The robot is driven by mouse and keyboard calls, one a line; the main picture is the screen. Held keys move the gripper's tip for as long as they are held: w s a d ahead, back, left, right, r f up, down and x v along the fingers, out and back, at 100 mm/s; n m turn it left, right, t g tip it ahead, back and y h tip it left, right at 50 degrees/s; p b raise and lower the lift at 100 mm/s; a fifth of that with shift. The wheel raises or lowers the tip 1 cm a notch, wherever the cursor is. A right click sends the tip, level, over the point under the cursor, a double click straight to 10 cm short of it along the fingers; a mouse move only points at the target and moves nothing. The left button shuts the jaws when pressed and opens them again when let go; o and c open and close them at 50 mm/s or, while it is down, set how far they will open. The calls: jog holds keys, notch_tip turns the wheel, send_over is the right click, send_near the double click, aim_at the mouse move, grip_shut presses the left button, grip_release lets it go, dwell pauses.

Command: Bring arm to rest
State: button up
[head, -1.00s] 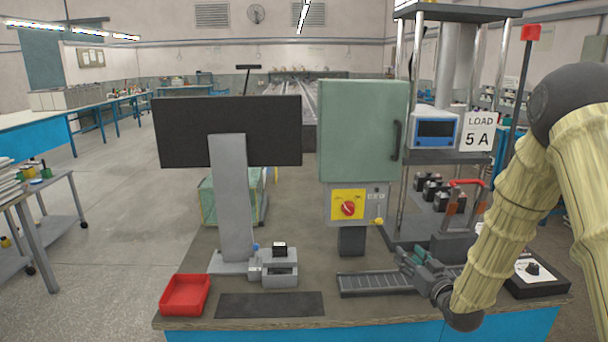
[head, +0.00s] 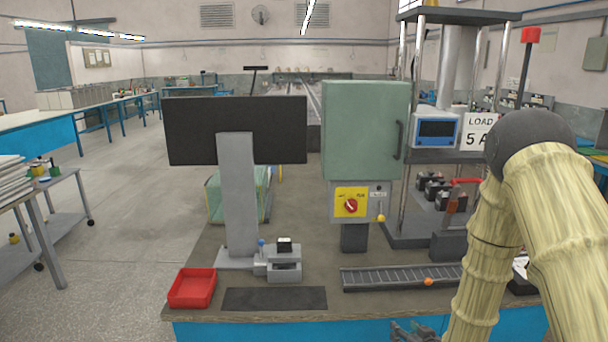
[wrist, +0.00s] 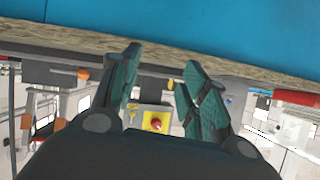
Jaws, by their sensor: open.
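My gripper (head: 415,332) shows at the bottom edge of the head view, low in front of the bench's blue front panel. In the wrist view its two green fingers (wrist: 163,90) stand apart with nothing between them. My arm, in a pale ribbed sleeve, fills the right side of the head view and hides part of the bench's right end. The wrist view is upside down, with the bench edge (wrist: 220,68) running across above the fingers.
The bench carries a red tray (head: 192,288), a dark mat (head: 274,298), a small grey fixture (head: 284,268), a roller track (head: 400,276) with an orange knob (head: 428,281), a monitor (head: 236,131) and a green cabinet (head: 365,130). Open floor (head: 120,240) lies to the left.

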jog(key=s+a+f+g, duration=0.2)
jog(key=s+f+g, duration=0.2)
jog(key=s+f, duration=0.75)
jog(key=s+a+f+g, duration=0.1)
jog(key=s+f+g, duration=0.1)
jog(key=s, duration=0.8)
jog(key=s+a+f+g+h, duration=0.1)
jog(key=s+f+g, duration=0.2)
jog(key=s, duration=0.7)
jog(key=s+a+f+g+h, duration=0.1)
jog(key=s+f+g, duration=0.2)
jog(key=s, duration=0.7)
jog(key=shift+s+a+f+m, duration=0.25)
jog(key=shift+s+f+m, duration=0.15)
